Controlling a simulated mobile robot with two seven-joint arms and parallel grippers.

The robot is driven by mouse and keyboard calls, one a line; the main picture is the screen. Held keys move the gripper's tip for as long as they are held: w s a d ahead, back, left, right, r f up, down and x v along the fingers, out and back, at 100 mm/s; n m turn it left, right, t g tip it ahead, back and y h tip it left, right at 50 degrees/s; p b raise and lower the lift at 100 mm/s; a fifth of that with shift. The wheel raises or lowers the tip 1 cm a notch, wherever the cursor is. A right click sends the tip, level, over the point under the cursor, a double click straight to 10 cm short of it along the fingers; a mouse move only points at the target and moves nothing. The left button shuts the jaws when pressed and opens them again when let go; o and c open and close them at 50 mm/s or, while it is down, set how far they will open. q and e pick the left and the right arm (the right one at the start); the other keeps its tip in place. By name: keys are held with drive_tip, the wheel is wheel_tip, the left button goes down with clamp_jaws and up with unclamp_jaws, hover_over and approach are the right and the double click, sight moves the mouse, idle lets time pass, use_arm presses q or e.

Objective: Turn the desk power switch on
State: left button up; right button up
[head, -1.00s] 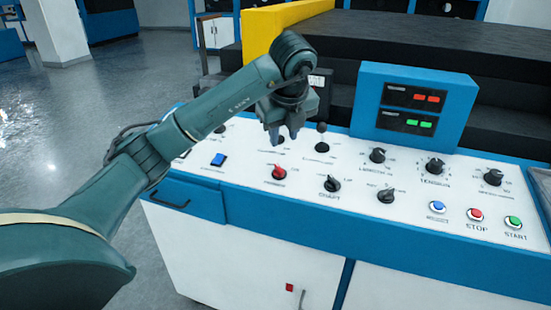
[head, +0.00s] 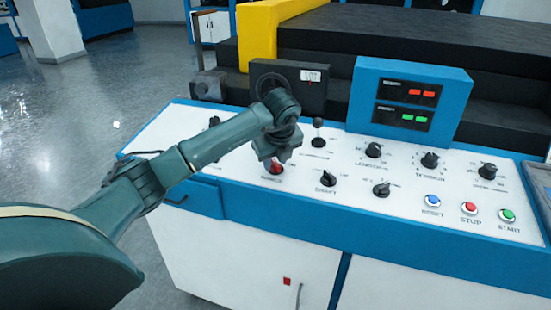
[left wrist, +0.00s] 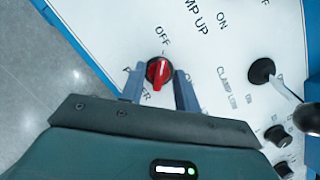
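The power switch is a red rotary knob (head: 277,170) on the white sloped desk panel, partly covered by my left gripper in the head view. In the left wrist view the red knob (left wrist: 159,72) has a white pointer line, with an "OFF" label beside it and a partly hidden label near the left finger. My left gripper (head: 273,162) is low over the knob. Its two fingers (left wrist: 159,84) are open, one on each side of the knob, with visible gaps. Whether the fingertips reach the panel is unclear. My right gripper is in neither view.
A black-handled lever (head: 318,132) stands just behind and right of the gripper. A black SHAFT knob (head: 328,179) is to the right. Reset, stop and start buttons (head: 469,208) lie farther right. A blue display box (head: 408,100) rises at the back.

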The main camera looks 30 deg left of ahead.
use_arm(q)
drive_tip(key=shift+c, duration=0.3)
clamp_jaws()
